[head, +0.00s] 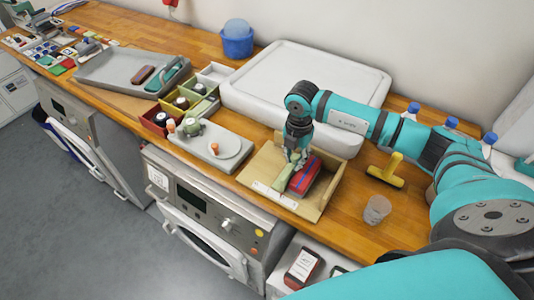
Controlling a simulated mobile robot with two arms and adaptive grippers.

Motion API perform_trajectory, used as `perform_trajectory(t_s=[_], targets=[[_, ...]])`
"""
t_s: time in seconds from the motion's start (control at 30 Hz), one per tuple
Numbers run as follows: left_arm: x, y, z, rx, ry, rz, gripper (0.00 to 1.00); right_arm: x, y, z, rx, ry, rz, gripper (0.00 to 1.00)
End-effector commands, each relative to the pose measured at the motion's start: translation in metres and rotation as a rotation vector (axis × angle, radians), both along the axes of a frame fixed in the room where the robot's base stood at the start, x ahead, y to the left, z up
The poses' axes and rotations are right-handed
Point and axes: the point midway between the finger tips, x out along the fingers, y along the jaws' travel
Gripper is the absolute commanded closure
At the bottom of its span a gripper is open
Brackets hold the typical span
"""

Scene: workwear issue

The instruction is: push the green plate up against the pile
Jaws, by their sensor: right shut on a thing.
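The green plate (284,177) stands in the shallow wooden tray (323,199), left of the pile (306,177) of red and blue folded pieces. From this angle I cannot tell whether plate and pile touch. My right gripper (296,158) reaches down from above at the back of the plate and is shut on it. The fingers partly hide the plate's upper end. My left gripper is not in view.
A large white lidded box (300,78) stands behind the tray. A grey board (215,148) with knobs is to the left. The counter's front edge is close to the tray.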

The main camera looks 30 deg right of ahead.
Motion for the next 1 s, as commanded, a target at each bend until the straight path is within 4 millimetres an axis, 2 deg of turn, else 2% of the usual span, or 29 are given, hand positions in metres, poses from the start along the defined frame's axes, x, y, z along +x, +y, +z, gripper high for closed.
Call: perform_trajectory(t_s=[0.77,0.8,0.97,1.0], targets=[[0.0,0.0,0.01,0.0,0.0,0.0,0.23,-0.046,-0.028,0.0,-0.003,0.001,-0.002,0.95],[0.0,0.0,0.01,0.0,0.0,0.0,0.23,-0.046,-0.028,0.0,-0.001,0.0,-0.001,0.79],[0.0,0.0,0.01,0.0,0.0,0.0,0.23,-0.045,-0.027,0.0,-0.001,-0.001,-0.001,0.58],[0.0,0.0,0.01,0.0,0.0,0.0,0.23,-0.045,-0.027,0.0,-0.001,-0.001,-0.001,0.58]])
